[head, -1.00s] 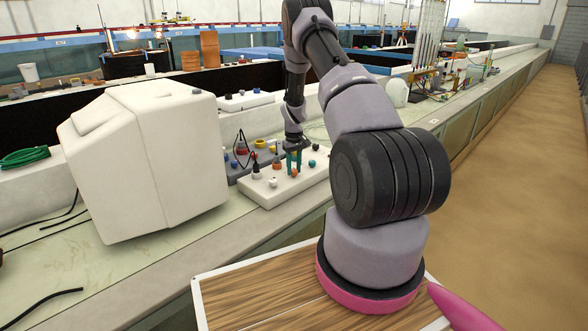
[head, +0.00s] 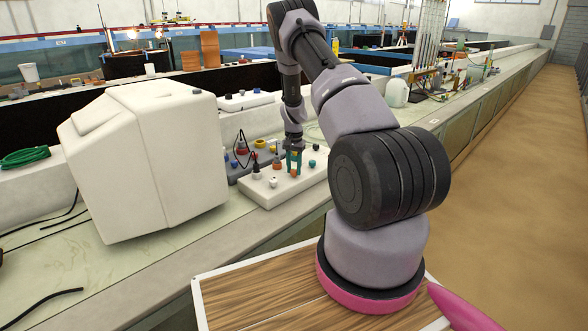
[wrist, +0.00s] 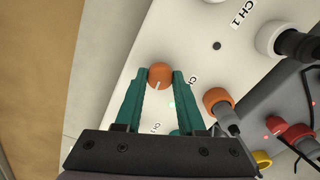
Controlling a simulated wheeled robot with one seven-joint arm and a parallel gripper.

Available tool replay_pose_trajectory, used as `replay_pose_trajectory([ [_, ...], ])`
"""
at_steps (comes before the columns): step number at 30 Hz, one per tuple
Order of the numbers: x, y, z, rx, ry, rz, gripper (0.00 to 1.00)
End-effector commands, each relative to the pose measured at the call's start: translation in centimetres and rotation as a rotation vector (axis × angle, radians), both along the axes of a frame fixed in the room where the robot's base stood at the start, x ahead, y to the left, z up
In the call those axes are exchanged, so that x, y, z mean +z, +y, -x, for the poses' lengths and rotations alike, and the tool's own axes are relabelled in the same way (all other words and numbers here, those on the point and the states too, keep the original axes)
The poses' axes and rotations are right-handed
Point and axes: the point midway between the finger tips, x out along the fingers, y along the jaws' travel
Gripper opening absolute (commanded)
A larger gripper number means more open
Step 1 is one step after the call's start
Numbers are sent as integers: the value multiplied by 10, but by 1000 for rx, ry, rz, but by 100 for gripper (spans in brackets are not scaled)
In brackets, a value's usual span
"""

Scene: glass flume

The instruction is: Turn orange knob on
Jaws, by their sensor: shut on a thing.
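The orange knob (wrist: 160,76) is a round knob with a pale pointer line, on the white control box (head: 262,187). In the head view the knob (head: 294,173) shows at the front of the box, just below my fingertips. My gripper (wrist: 160,84) has its two green fingers on either side of the knob, shut on it. In the head view my gripper (head: 293,162) reaches down onto the box from above. A small greenish light (wrist: 172,104) glows on the panel between the fingers, and a label beside it is partly hidden by a finger.
An orange connector (wrist: 218,102) and a white connector (wrist: 272,38) with dark plugs stand close by on the panel. A large white casing (head: 145,160) stands left of the box. Red and yellow plugs with cables lie behind it.

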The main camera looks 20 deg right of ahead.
Motion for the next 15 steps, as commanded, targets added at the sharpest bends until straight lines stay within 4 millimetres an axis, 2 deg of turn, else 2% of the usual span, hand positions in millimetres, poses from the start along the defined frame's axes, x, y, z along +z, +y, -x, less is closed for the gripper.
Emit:
replay_pose_trajectory([
  [7,0,0,0,-112,-1,1,0],
  [15,0,0,0,-160,-1,1,0],
])
